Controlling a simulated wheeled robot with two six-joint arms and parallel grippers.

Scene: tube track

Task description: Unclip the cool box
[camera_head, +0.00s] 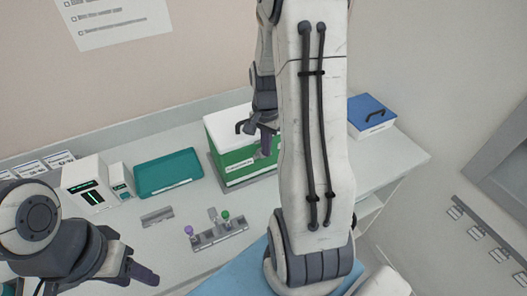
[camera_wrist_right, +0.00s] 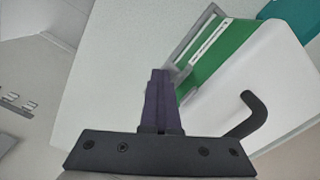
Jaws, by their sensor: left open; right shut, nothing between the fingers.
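The cool box (camera_head: 250,163) has a green body and a white lid (camera_head: 228,122) with a black handle, and stands at the back middle of the table. In the right wrist view its green side (camera_wrist_right: 208,56), white lid and bent black handle (camera_wrist_right: 250,115) show at the right. My right gripper (camera_head: 266,143) is shut and empty, close by the box's right side; its dark fingers (camera_wrist_right: 161,78) show beside the green side, and contact cannot be told. My left gripper (camera_head: 143,272) is open at the lower left, far from the box.
A tube rack (camera_head: 218,238) with purple- and green-capped tubes stands in front of the box. A teal tray (camera_head: 168,172), a white device (camera_head: 88,186) and a small grey holder (camera_head: 157,216) are left. A blue box (camera_head: 368,117) stands right, with bare table in front.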

